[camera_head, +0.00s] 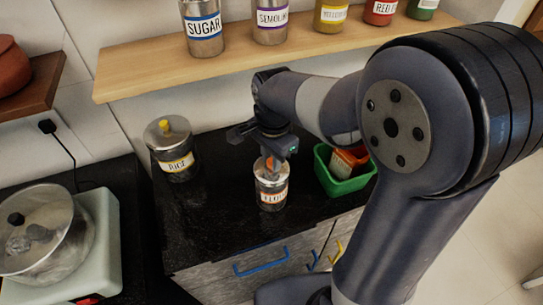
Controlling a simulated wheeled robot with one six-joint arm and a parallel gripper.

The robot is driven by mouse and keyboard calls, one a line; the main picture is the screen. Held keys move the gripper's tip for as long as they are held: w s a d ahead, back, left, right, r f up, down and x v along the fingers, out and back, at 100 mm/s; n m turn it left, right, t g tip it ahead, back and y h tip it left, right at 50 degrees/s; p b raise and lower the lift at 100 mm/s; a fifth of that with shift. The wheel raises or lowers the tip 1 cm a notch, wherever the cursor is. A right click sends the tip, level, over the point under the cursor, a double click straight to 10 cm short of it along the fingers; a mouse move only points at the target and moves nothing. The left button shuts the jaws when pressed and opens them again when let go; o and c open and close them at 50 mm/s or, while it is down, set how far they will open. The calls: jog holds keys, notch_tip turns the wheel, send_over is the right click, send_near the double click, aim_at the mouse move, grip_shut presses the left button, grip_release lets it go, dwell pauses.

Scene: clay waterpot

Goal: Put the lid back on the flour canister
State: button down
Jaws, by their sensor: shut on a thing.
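The flour canister (272,198), a metal canister with an orange-lettered label, stands upright on the dark counter near its front edge. My gripper (270,156) points down right above it and is shut on the orange knob of the lid (270,172). The lid is at the canister's mouth. I cannot tell whether it rests on the rim or hangs just above it. My fingers and wrist partly hide the knob.
A rice canister (175,160) with a yellow knob stands to the left. A green bin (345,186) holding packets is close on the right. A wooden shelf (230,62) with several canisters, including sugar (203,28), is above. A scale with a glass-lidded pot (45,235) is at far left.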

jog(key=c, duration=0.7)
grip_release()
jog(key=shift+r, duration=0.15)
jog(key=shift+r+p, duration=3)
jog(key=shift+r, duration=0.4)
grip_shut()
